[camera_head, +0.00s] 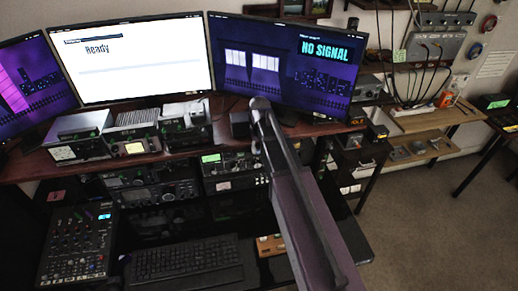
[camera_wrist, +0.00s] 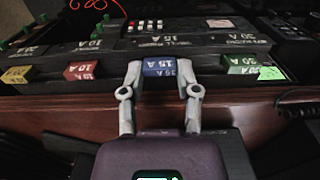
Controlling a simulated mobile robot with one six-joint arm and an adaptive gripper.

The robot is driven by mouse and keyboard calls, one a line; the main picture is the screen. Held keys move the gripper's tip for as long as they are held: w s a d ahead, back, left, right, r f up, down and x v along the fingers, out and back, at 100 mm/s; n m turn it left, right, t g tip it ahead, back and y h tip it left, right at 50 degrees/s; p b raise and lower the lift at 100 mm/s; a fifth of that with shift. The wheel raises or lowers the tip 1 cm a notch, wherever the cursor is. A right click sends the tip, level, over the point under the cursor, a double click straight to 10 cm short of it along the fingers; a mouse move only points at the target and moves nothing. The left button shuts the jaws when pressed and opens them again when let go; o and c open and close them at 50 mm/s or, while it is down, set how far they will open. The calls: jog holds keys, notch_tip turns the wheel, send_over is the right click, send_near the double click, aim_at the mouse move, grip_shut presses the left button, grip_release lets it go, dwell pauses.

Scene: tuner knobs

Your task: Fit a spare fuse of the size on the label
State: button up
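In the wrist view a row of coloured fuses lies along the front ledge of a dark panel (camera_wrist: 110,58): yellow (camera_wrist: 15,75), red marked 10 A (camera_wrist: 81,71), blue marked 15 A (camera_wrist: 162,67) and green (camera_wrist: 240,65). My gripper (camera_wrist: 160,76) has its two fingertips at either side of the blue fuse. They sit apart by about its width; I cannot tell whether they press on it. A light green label (camera_wrist: 270,73) is at the right end, its writing too small to read. In the head view my arm hides the fuses.
A brown wooden desk edge (camera_wrist: 60,105) runs below the panel. In the head view radios (camera_head: 133,147), a mixer (camera_head: 75,245) and a keyboard (camera_head: 188,262) stand around and below. Monitors (camera_head: 145,60) rise behind. Open floor (camera_head: 430,225) lies at the right.

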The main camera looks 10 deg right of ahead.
jog(key=o, duration=0.4)
jog(key=shift+c, duration=0.2)
jog(key=shift+r, duration=0.2)
